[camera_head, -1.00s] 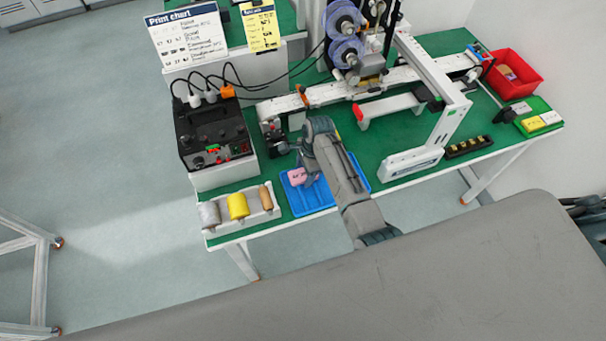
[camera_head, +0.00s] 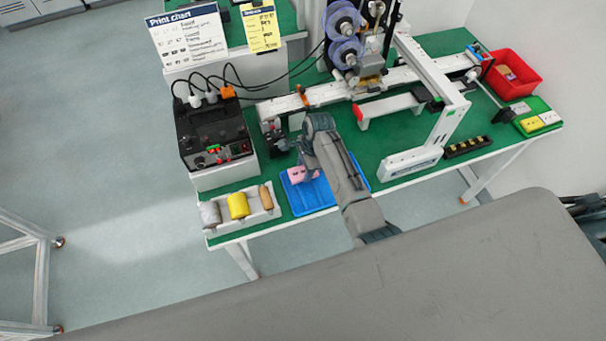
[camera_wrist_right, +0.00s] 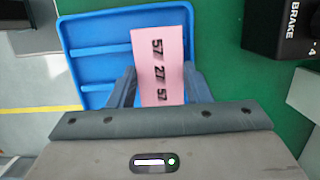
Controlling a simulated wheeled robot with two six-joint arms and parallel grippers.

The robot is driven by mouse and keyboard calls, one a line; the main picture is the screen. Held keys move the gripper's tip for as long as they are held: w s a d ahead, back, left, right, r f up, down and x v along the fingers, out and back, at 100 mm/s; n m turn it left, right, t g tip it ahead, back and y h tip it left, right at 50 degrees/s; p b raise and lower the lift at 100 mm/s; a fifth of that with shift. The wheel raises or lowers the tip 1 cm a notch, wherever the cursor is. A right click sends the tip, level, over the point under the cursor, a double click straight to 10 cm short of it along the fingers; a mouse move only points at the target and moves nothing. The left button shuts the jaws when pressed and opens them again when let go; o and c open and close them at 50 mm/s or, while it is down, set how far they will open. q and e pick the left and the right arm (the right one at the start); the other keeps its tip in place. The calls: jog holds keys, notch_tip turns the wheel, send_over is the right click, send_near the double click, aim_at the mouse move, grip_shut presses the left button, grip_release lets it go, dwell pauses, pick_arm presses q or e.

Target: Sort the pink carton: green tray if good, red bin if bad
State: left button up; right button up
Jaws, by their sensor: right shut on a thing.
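The pink carton (camera_head: 297,174) is at the blue tray (camera_head: 312,198) near the table's front edge. In the right wrist view the pink carton (camera_wrist_right: 160,62) shows dark print that reads like "57 27 57". My right gripper (camera_wrist_right: 158,88) is shut on it, one finger on each side, over the blue tray (camera_wrist_right: 95,42). The green tray (camera_head: 541,121) at the far right holds a yellow and a whitish carton. The red bin (camera_head: 524,84) behind it has a brownish-pink carton inside. My left gripper is not in view.
A conveyor (camera_head: 400,75) with a white frame crosses the table. A black control box (camera_head: 212,138) stands left, with a rack of spools (camera_head: 238,208) in front. A black strip of small parts (camera_head: 467,147) lies before the green tray.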

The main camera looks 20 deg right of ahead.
aim_at(302, 173)
jog(key=shift+r, duration=1.8)
jog(key=shift+s, duration=0.15)
